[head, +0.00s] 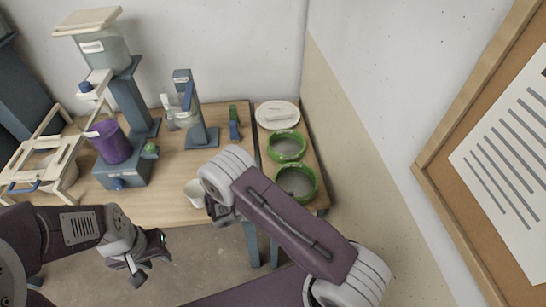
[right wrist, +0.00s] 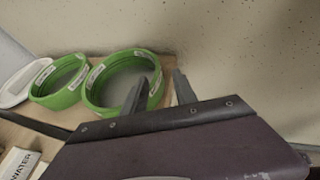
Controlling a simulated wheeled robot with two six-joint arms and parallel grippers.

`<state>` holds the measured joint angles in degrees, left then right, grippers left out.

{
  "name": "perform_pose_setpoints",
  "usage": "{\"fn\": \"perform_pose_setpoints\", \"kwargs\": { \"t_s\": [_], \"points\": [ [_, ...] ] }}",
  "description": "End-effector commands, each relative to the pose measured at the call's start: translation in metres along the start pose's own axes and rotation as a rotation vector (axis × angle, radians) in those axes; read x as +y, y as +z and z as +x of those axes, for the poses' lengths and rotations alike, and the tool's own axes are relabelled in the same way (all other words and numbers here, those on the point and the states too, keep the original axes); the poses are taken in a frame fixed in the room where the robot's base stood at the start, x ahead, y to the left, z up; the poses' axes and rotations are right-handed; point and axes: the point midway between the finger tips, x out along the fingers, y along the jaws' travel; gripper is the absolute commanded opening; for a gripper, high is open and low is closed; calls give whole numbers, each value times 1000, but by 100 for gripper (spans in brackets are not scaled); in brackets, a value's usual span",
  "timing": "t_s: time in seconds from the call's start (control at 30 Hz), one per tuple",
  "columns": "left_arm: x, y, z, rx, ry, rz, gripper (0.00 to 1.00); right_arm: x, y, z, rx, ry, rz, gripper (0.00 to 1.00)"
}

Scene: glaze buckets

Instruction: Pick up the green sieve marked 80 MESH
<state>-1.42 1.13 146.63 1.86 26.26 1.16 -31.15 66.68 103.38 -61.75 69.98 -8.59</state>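Two green round sieves stand side by side at the table's right end. The nearer sieve (head: 314,187) is partly hidden behind my right arm. The farther sieve (head: 286,158) sits behind it. In the right wrist view, the nearer sieve (right wrist: 96,98) is the right one and the farther sieve (right wrist: 45,99) the left one. Both carry white labels, too small to read, so I cannot tell which is 80 MESH. My right gripper (right wrist: 160,82) is open and empty; one finger overlaps the nearer sieve's right side in view, contact unclear. My left gripper (head: 150,269) looks open and empty, in front of the table.
A white lid (head: 278,114) lies behind the sieves, close to the wall. Blue stands, a purple bucket (head: 112,144) and a cream rack (head: 38,165) fill the left. A notice board (head: 440,150) hangs at right.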

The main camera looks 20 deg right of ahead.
Motion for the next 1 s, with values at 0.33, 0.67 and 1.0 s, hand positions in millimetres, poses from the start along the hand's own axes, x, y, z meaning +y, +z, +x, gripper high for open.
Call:
{"fn": "perform_pose_setpoints", "kwargs": {
  "t_s": [0.33, 0.67, 1.0],
  "points": [
    [0, 0, -9, -1, 0, 0, 36, 7, 2, 12, -38, 37, -38, 34],
    [0, -1, -15, -1, 0, 0, 36, 7, 3, 40, -35, 38, -35, 34],
    [0, -2, -26, 0, 0, 0, 36, 5, 4, 88, -34, 38, -35, 34]
  ]
}}
